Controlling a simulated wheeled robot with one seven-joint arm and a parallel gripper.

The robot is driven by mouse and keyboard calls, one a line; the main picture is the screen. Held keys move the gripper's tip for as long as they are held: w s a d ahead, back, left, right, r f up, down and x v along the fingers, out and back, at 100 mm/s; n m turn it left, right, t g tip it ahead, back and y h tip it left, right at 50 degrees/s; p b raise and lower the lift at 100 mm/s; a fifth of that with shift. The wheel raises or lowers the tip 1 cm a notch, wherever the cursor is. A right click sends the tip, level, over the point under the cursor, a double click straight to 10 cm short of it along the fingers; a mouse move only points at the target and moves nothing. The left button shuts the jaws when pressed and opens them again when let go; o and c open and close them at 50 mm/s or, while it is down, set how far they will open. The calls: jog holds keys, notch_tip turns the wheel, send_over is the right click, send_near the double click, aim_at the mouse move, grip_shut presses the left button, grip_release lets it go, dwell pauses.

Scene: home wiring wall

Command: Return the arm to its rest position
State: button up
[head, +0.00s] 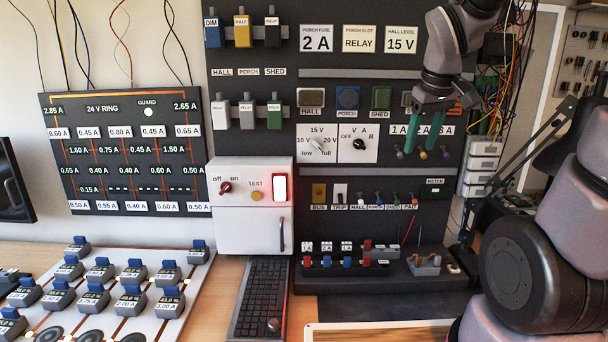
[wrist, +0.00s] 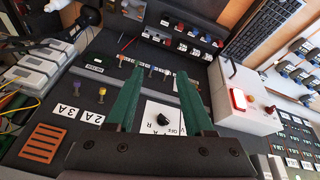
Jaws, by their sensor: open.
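My gripper (head: 423,133) is raised in front of the right part of the dark wiring panel (head: 343,240) in the head view. Its two green fingers point down and stand apart, with nothing between them. In the wrist view my gripper (wrist: 165,80) also shows open and empty. Beyond the fingers, the black rotary knob (wrist: 163,119) on its white plate shows between them. In the head view this knob (head: 359,144) is left of my gripper. The fingers partly cover the 1A, 2A, 3A labels. I cannot tell whether they touch the panel.
A white box (head: 250,225) with a lit red switch (head: 280,188) juts out left of the panel. A black desk lamp arm (head: 530,160) stands at the right. A keyboard (head: 262,300) and a board of several plug blocks (head: 130,272) lie on the desk. Loose wires hang at upper right.

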jog(key=s+r+m+t+y, duration=0.2)
jog(key=s+r+m+t, duration=0.1)
jog(key=s+r+m, duration=0.4)
jog(key=s, duration=0.3)
jog(key=shift+s+a+r, duration=0.15)
jog(key=shift+a+r, duration=0.05)
jog(key=shift+a, duration=0.1)
